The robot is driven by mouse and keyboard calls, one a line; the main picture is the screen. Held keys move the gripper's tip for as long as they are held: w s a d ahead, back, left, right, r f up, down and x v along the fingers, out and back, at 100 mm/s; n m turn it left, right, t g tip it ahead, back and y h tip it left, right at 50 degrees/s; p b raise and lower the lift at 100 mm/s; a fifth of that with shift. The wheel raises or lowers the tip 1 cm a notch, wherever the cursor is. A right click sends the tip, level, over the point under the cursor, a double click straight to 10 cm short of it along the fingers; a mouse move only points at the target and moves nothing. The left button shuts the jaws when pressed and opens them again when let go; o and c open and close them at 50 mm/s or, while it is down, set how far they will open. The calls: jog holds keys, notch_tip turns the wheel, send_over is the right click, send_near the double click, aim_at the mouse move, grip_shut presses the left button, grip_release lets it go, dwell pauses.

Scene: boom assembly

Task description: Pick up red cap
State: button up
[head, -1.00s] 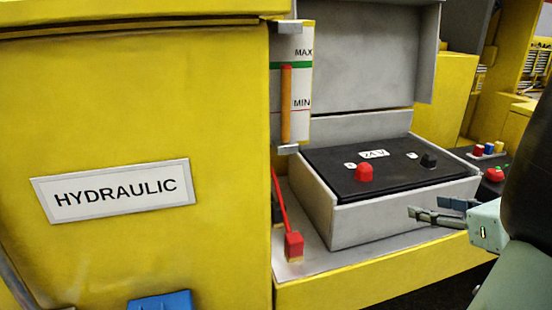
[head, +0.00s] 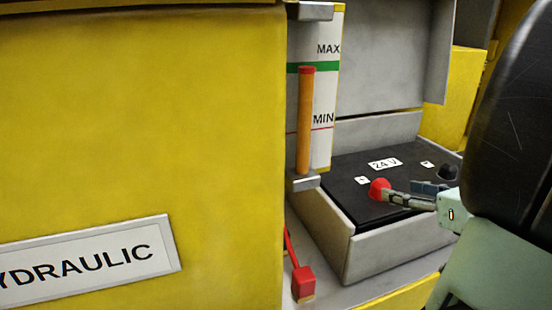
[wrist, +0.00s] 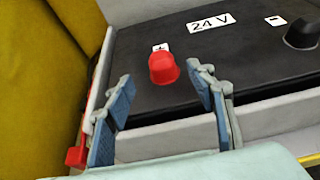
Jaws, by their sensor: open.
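The red cap (head: 378,189) sits on the black top of the 24 V battery (head: 350,210), near its left end. In the wrist view the red cap (wrist: 163,68) stands just beyond and between the two fingertips. My gripper (head: 400,194) is open and empty, reaching in from the right, its fingertips close to the cap. In the wrist view my gripper (wrist: 160,85) shows both blue-padded fingers spread apart, one on each side of the cap. I cannot tell whether a finger touches it.
The battery sits in a grey box (head: 395,250) with a raised lid (head: 395,60). A black terminal cap (wrist: 302,34) is at the battery's right. A level gauge (head: 305,120) and red-ended cable (head: 303,281) stand left, beside a yellow hydraulic cabinet (head: 130,130).

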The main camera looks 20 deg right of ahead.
aim_at(381, 187)
jog(key=b+x, duration=0.1)
jog(key=x, duration=0.2)
jog(key=shift+w+f, duration=0.1)
jog(key=shift+f, duration=0.05)
jog(key=b+x, duration=0.2)
jog(key=x, duration=0.3)
jog(key=shift+d+f+b, duration=0.1)
jog(key=shift+f+b, duration=0.05)
jog(key=shift+b, duration=0.25)
jog(key=shift+w, duration=0.2)
jog(key=shift+c, duration=0.5)
jog(key=c, duration=1.2)
jog(key=shift+o, duration=0.2)
